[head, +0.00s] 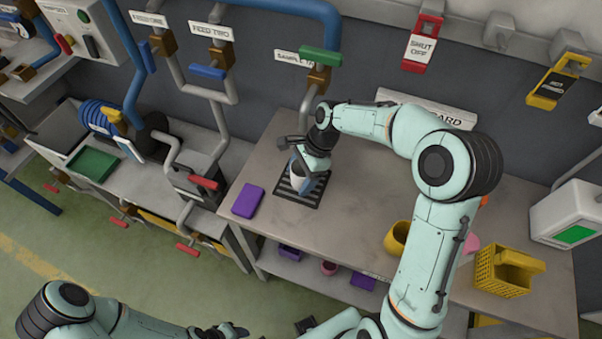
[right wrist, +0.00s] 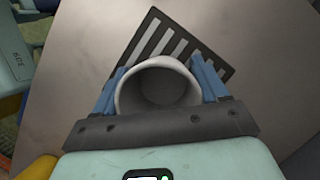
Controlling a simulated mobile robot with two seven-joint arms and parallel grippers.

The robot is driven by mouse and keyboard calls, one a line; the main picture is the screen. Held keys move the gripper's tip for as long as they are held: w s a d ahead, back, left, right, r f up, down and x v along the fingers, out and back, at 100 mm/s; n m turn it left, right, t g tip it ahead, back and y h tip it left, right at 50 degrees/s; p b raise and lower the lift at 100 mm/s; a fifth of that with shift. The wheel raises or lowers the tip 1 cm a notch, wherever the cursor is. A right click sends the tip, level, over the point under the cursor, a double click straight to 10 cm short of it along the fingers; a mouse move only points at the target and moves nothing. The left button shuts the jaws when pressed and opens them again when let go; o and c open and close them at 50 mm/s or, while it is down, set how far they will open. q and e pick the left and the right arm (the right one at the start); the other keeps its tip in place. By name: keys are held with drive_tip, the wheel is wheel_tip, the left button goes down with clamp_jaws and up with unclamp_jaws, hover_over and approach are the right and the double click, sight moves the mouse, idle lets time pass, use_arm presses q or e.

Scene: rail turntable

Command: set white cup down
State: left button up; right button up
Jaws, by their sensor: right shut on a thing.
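The white cup (right wrist: 158,66) is between the blue fingers of my right gripper (right wrist: 160,85), with its round opening facing the right wrist camera. In the head view my right gripper (head: 300,180) is over the dark slotted grate (head: 312,198) on the grey bench, and only a little of the cup (head: 304,187) shows there. The grate also shows beyond the cup in the right wrist view (right wrist: 205,58). I cannot tell whether the cup touches the grate. My left arm is at the bottom left of the head view; its gripper is not clearly visible.
A purple block (head: 248,201) lies left of the grate on the bench (head: 265,165). A pipe with a green-handled valve (head: 320,56) comes down above the grate. A yellow cup (head: 397,238) and a yellow basket (head: 503,272) stand to the right.

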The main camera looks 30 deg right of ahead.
drive_tip(key=shift+w+f, duration=0.15)
drive_tip(key=shift+f, duration=0.05)
drive_tip(key=o, duration=1.1)
drive_tip(key=shift+c, duration=0.2)
drive_tip(key=shift+o, duration=0.2)
drive_tip(key=shift+r, duration=0.15)
drive_tip(key=shift+d+r, duration=0.15)
drive_tip(key=shift+r, duration=0.1)
drive_tip(key=d, duration=0.8)
drive_tip(key=s+d, duration=0.1)
drive_tip(key=d, duration=0.3)
drive_tip(key=shift+d+r, duration=0.15)
drive_tip(key=shift+r, duration=0.15)
